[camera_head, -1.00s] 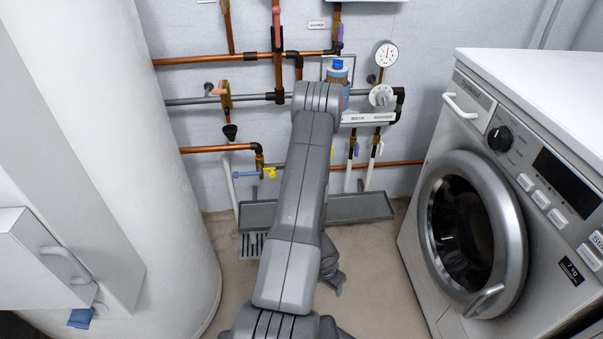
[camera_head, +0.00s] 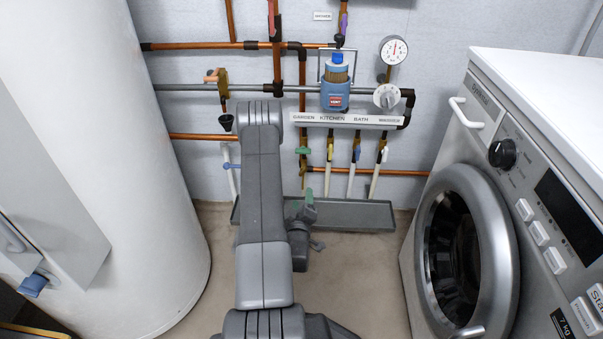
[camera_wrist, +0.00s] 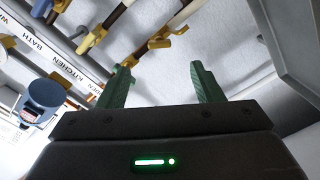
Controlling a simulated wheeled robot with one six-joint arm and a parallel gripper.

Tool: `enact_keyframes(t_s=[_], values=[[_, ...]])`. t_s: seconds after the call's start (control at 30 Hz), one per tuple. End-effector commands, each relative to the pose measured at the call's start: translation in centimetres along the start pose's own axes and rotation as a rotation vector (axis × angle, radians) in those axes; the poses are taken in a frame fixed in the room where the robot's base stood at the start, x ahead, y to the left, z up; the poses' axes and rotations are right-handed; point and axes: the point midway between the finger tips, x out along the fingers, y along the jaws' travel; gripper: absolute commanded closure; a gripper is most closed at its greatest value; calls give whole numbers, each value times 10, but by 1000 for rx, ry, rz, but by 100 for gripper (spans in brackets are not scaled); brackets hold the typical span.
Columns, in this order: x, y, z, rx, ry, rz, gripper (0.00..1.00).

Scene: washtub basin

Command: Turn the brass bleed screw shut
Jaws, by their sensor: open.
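I cannot pick out the brass bleed screw for certain in either view; my arm hides part of the pipework in the head view. My gripper (camera_head: 309,196) is low in front of the wall, near the drip tray, with its green fingertips upward. In the wrist view my gripper (camera_wrist: 162,80) is open and empty, its two green fingers well apart with pale wall between them. The blue filter housing (camera_head: 335,92) hangs on the grey pipe; it also shows at the left of the wrist view (camera_wrist: 44,100).
A labelled manifold (camera_head: 346,119) carries several taps above a grey tray (camera_head: 352,214). A brass valve (camera_head: 222,84) is at left. A white cylinder (camera_head: 150,150) and washing machine (camera_head: 470,250) flank the floor.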

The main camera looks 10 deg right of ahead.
Motion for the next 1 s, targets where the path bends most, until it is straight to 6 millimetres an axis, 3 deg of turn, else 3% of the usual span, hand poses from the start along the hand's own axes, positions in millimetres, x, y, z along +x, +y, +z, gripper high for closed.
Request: enact_keyframes(t_s=[0.27,0.7,1.0], values=[[25,0,-5,-3,25,13,40],[114,1,-6,-3,24,13,40],[138,2,-7,-3,22,11,40]])
